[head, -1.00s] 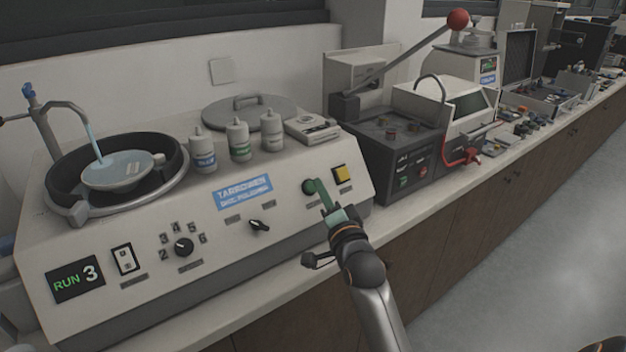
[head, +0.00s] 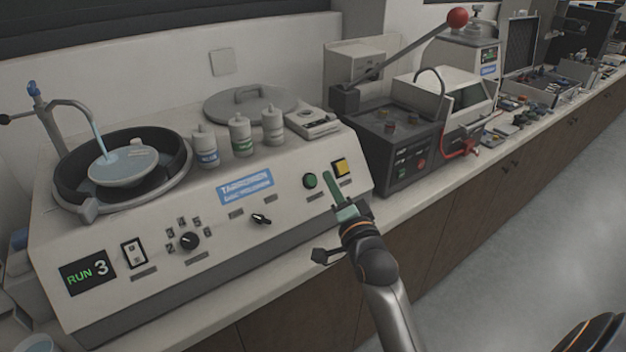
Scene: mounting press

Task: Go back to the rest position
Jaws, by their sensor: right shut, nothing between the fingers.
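My right gripper (head: 331,186) has greenish fingers and is shut with nothing between them. It is in front of the polishing machine's sloped panel (head: 215,215), between the round green button (head: 309,181) and the square yellow button (head: 341,167). The green button is now fully in view, with the fingertips a little to its right. Whether the fingers touch the panel I cannot tell. The display (head: 88,272) reads RUN 3. Water runs from the tap (head: 90,125) onto the disc (head: 124,165) in the bowl. My left gripper is not in view.
Several bottles (head: 241,137), a round lid (head: 248,103) and a small white device (head: 312,121) stand on top of the machine. A dark press (head: 397,150) with a red-knobbed lever (head: 457,17) is to the right.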

